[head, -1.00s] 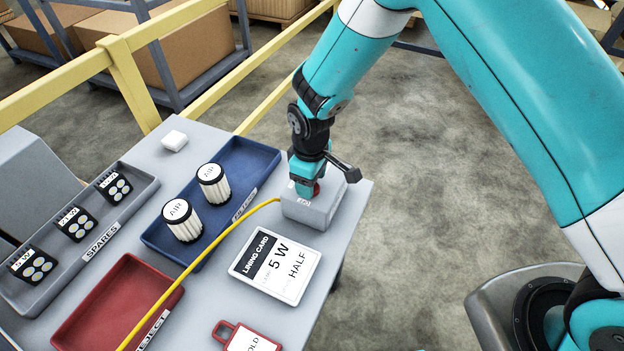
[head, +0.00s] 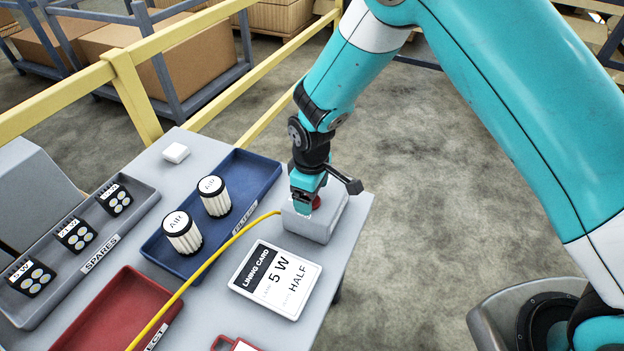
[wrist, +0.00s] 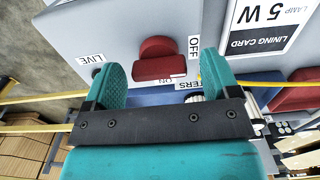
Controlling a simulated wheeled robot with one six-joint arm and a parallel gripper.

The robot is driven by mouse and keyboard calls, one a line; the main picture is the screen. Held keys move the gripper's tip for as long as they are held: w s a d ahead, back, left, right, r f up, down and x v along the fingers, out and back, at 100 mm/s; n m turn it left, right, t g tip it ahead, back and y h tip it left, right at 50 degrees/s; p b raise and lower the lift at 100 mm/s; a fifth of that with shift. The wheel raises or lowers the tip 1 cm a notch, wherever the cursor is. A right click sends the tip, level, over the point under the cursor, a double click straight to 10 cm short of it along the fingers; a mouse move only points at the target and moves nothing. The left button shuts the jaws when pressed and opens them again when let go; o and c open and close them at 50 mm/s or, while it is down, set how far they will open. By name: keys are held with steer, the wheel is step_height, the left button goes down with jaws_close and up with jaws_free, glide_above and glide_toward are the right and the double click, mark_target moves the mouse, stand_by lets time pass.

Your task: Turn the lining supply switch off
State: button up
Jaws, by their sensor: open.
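The lining supply switch is a grey box (head: 322,224) at the right end of the bench, with a red knob (wrist: 158,60) on its face. The wrist view shows an OFF label (wrist: 194,46) right of the knob, an ON label (wrist: 178,78) just below it and a LIVE label (wrist: 90,58) to the left. I cannot tell for certain which mark the knob points to. My gripper (wrist: 161,70) is open, with one finger on each side of the knob and visible gaps between. In the head view my gripper (head: 307,200) hides part of the knob.
A yellow cable (head: 215,254) runs from the box across the bench. The lining card (head: 257,262) lies in front of the box. A blue tray (head: 262,165) with two white AIR canisters, a red tray (head: 110,310) and a grey spares tray (head: 140,190) are left. A yellow rail (head: 135,95) stands behind.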

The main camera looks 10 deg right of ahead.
step_height(320, 180, up, 17)
steer(key=b, duration=0.2)
steer(key=shift+r, duration=0.15)
steer(key=s+d+r+m+y, duration=0.1)
steer(key=s+d+r, duration=0.1)
steer(key=s, duration=0.5)
steer(key=s+d+r+m+y, duration=0.1)
steer(key=s+d+r+m, duration=0.1)
steer(key=s, duration=0.6)
steer(key=s+d+r+m+y, duration=0.1)
steer(key=s+d+r+y, duration=0.1)
steer(key=s+d+r, duration=0.2)
steer(key=s+r, duration=0.1)
steer(key=s, duration=0.2)
steer(key=shift+s, duration=0.35)
steer(key=shift+d, duration=0.1)
